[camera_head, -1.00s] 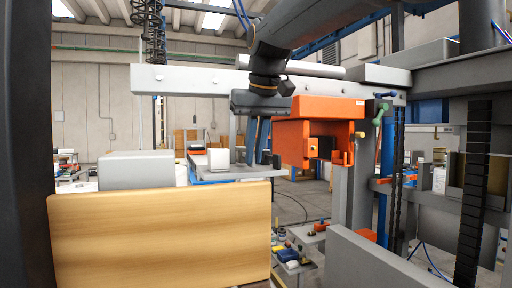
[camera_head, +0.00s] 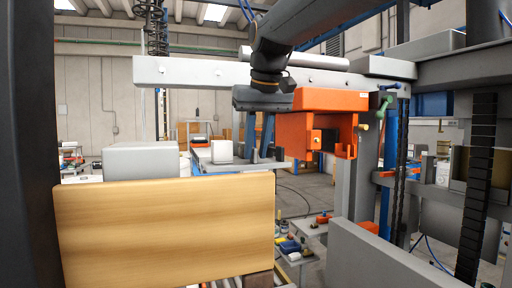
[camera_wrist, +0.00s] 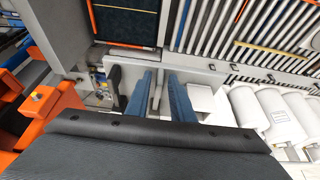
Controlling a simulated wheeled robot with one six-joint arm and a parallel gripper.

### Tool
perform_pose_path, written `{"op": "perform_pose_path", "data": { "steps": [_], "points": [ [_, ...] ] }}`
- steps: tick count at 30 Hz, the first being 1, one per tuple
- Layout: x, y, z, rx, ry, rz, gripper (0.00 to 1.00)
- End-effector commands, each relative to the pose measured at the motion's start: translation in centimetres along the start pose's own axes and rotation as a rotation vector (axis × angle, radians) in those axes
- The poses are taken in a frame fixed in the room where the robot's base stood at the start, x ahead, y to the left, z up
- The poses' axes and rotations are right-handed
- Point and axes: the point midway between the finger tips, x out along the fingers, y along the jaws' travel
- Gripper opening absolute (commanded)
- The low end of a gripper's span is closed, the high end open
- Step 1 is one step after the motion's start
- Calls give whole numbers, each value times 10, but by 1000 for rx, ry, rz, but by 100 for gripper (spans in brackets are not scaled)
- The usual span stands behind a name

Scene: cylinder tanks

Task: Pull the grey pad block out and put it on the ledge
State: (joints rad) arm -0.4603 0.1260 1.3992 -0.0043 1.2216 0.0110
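My gripper (camera_head: 259,150) hangs over the ledge, with its two blue fingers pointing down. In the wrist view the fingers (camera_wrist: 158,84) stand apart, and a pale grey upright piece shows in the gap between them. I cannot tell if they touch it. The grey ledge (camera_head: 215,170) carries a pale block (camera_head: 221,151), left of the fingers, and small dark pieces near them. The pale block shows right of the fingers in the wrist view (camera_wrist: 200,97). A dark block (camera_head: 328,139) sits in the orange housing, right of my gripper. I cannot tell surely which piece is the grey pad block.
The orange housing (camera_head: 295,128) stands close on the right of my gripper. A long pale beam (camera_head: 190,72) runs behind it. A wooden panel (camera_head: 165,230) fills the front left. White cylinder tanks (camera_wrist: 255,108) lie at the right of the wrist view.

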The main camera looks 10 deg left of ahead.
Motion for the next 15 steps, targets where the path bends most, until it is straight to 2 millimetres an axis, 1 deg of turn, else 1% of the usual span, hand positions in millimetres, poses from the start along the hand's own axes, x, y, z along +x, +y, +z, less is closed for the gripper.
{"op": "perform_pose_path", "data": {
  "steps": [5,15],
  "points": [
    [-4,0,0,0,0,0,21],
    [-20,0,0,0,0,0,21]
  ]
}}
